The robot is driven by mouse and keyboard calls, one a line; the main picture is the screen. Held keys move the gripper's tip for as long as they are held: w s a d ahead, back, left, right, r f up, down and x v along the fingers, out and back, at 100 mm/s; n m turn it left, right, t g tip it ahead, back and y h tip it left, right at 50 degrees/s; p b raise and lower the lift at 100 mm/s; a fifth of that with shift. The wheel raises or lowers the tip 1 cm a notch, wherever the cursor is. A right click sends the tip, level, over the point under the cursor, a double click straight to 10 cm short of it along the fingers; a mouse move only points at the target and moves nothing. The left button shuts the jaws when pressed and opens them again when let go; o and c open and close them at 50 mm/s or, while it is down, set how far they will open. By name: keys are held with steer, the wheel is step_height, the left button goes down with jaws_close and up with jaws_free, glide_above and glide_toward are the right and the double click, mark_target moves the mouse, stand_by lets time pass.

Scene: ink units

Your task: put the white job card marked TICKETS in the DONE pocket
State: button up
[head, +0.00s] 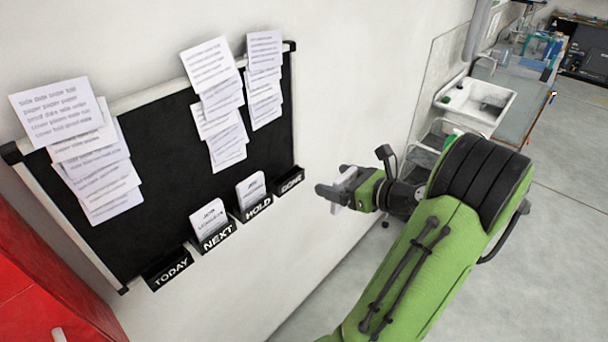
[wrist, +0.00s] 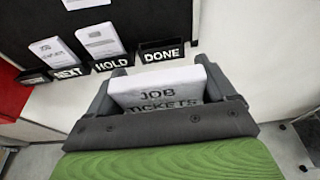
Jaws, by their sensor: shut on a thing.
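My gripper (head: 337,190) is shut on a white job card (wrist: 157,87). In the wrist view the card reads JOB TICKETS and sits between the two fingers. In the head view only a small part of the card shows beside the fingers. The black DONE pocket (head: 290,181) is at the lower right corner of the board, to the left of my gripper in the head view. In the wrist view the DONE pocket (wrist: 161,53) is beyond the card, apart from it, and no card shows in it.
The pockets HOLD (head: 258,208) and NEXT (head: 217,236) each hold a white card. The TODAY pocket (head: 171,270) shows no card. Paper sheets hang on the black board (head: 165,130). A red cabinet (head: 40,290) stands at left, a sink (head: 475,103) at upper right.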

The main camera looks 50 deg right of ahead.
steer(key=p, duration=0.1)
glide_toward(271, 147)
steer(key=x, duration=0.5)
steer(key=shift+a+f, duration=0.1)
steer(key=shift+f, duration=0.1)
steer(key=shift+w, duration=0.5)
step_height(271, 147, down, 4)
steer(key=shift+s+r, duration=0.1)
steer(key=shift+r, duration=0.1)
